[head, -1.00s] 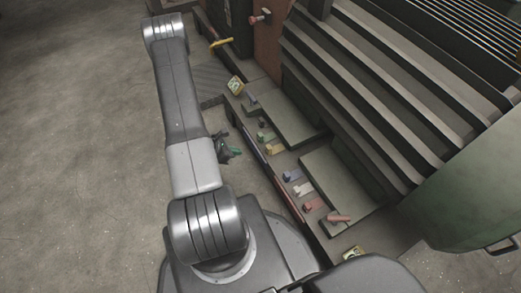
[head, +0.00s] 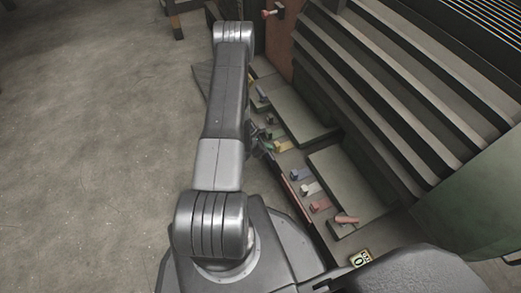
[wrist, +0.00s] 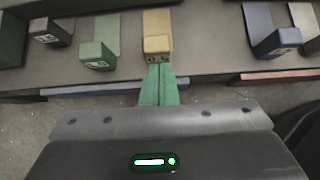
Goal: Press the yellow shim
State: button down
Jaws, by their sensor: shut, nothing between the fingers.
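The yellow shim (wrist: 157,44) is a small block with dark marks on its front face, at the front of a yellow strip on the grey ledge, at top centre of the wrist view. In the head view the yellow shim (head: 284,146) lies just right of my gripper (head: 262,147), partly hidden by my arm. In the wrist view my gripper's green fingers (wrist: 159,72) are shut and empty, lined up with the shim's front face. Their tips appear right at it; I cannot tell whether they touch.
A green block (wrist: 97,54) and a dark block (wrist: 48,31) sit left of the shim. A blue block (wrist: 274,42) sits to its right. White (head: 309,188) and red (head: 319,205) blocks stand nearer on the ledge. Large slanted louvres (head: 380,100) rise behind it. Open floor lies left.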

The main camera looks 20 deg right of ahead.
aim_at(278, 143)
jog(key=shift+d, duration=0.25)
jog(key=d+b, duration=0.1)
jog(key=d, duration=0.1)
jog(key=d+b, duration=0.1)
jog(key=d, duration=0.1)
jog(key=shift+w+d+f+b, duration=0.1)
jog(key=shift+w+f+b, duration=0.1)
jog(key=shift+b, duration=0.15)
jog(key=shift+w+d+r, duration=0.1)
jog(key=shift+d+r, duration=0.2)
jog(key=shift+d, duration=0.15)
